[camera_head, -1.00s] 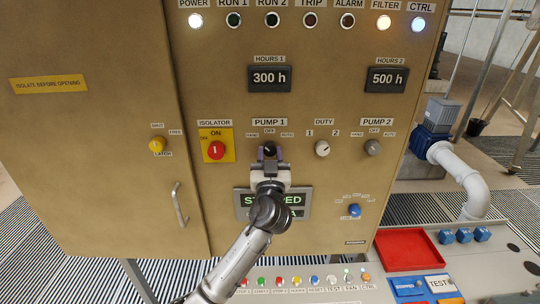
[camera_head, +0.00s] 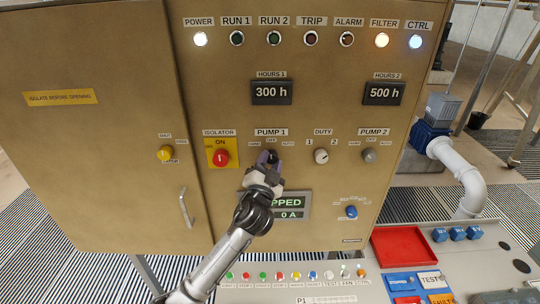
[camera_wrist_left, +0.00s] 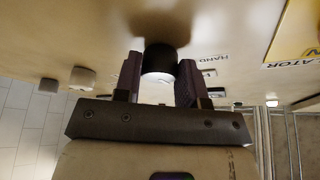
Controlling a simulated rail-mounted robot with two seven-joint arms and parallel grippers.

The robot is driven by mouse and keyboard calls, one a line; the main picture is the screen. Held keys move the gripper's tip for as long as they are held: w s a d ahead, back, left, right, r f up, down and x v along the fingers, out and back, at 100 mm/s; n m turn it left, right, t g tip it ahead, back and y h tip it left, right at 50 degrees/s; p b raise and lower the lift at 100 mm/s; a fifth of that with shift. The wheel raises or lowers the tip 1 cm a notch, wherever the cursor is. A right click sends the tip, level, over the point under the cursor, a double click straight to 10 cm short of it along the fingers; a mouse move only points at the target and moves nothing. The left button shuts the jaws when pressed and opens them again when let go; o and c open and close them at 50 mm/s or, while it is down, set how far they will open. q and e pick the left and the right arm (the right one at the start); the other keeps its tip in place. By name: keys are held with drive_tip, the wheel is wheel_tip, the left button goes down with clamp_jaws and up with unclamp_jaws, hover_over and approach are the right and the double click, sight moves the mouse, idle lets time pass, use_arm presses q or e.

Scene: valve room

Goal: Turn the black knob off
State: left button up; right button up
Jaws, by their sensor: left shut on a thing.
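The black knob (camera_head: 272,156) sits on the cabinet front under the PUMP 1 label, with HAND, OFF and AUTO marks around it. My left gripper (camera_head: 268,163) is at this knob and covers part of it. In the left wrist view the black knob (camera_wrist_left: 159,62) stands between the two fingers of my left gripper (camera_wrist_left: 160,80), which are shut on its sides. Which mark the knob points to cannot be told. The display (camera_head: 291,205) below the knob is partly hidden by my arm and shows "PPED" and "0 A". My right gripper is in neither view.
The red isolator switch (camera_head: 220,158) on its yellow plate is close left of the knob. The white DUTY knob (camera_head: 321,156) and grey PUMP 2 knob (camera_head: 369,155) are to the right. A bench with a red tray (camera_head: 402,247) and several buttons stands below.

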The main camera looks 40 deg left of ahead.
use_arm(q)
drive_tip(key=shift+r+m+h+p, duration=0.15)
drive_tip(key=shift+m+h+p, duration=0.3)
drive_tip(key=shift+m, duration=0.25)
drive_tip(key=o, duration=0.9)
drive_tip(key=shift+s, duration=0.1)
drive_tip(key=shift+s+d+f, duration=0.15)
drive_tip(key=shift+s+f, duration=0.05)
drive_tip(key=shift+f, duration=0.05)
drive_tip(key=shift+b+v, duration=2.05)
drive_tip(key=shift+v, duration=4.5)
